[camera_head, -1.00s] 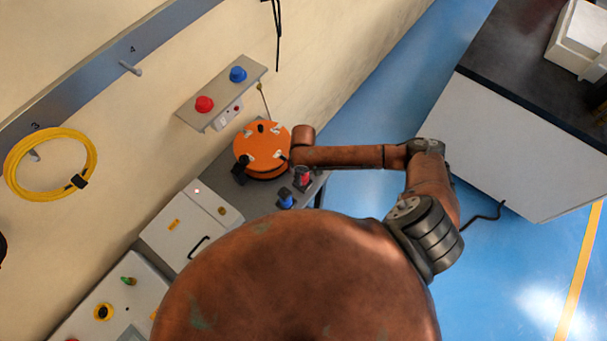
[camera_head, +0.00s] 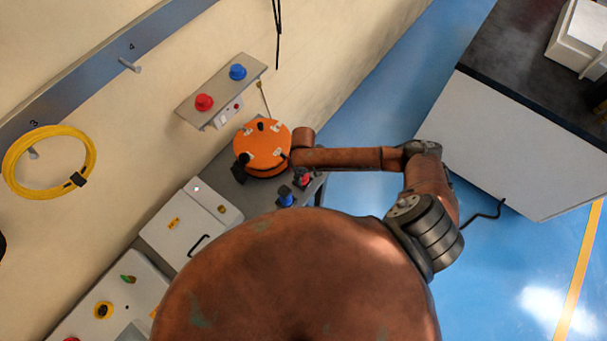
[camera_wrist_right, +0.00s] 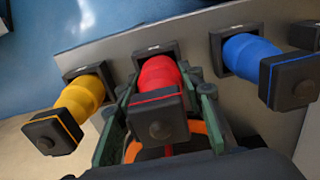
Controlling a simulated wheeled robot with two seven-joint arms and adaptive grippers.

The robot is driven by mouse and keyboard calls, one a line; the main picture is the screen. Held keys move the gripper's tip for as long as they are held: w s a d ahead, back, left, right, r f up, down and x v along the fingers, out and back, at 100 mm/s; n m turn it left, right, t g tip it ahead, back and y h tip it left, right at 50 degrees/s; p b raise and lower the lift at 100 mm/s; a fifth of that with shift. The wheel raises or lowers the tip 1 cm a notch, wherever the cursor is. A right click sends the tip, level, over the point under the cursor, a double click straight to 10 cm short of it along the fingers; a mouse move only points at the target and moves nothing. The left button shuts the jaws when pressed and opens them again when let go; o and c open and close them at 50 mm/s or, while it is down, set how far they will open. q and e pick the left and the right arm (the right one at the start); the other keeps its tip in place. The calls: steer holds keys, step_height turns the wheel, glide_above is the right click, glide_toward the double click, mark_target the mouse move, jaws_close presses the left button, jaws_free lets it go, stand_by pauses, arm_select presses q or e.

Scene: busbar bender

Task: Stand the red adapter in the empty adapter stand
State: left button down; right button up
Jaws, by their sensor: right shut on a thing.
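In the right wrist view, the red adapter (camera_wrist_right: 158,75) has a red body and a black square cap. My right gripper (camera_wrist_right: 162,88) has its green fingers on both sides of it and is shut on it. The far end of the red body is at a black square stand (camera_wrist_right: 153,55); I cannot tell whether it is seated. A yellow adapter (camera_wrist_right: 83,98) is in the stand on the left and a blue adapter (camera_wrist_right: 250,55) in the stand on the right. In the head view, the red adapter (camera_head: 303,177) shows beside the blue adapter (camera_head: 286,197). My left gripper is out of view.
The neighbouring adapters are close on both sides of my fingers. In the head view, a wall shelf (camera_head: 221,90) carries a red and a blue piece. A white cabinet (camera_head: 178,228) stands at the lower left. Blue floor (camera_head: 365,215) lies clear right of the bench.

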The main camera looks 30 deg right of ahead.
steer(key=shift+f, duration=0.45)
steer(key=o, duration=1.4)
step_height(320, 180, up, 12)
steer(key=shift+r, duration=0.1)
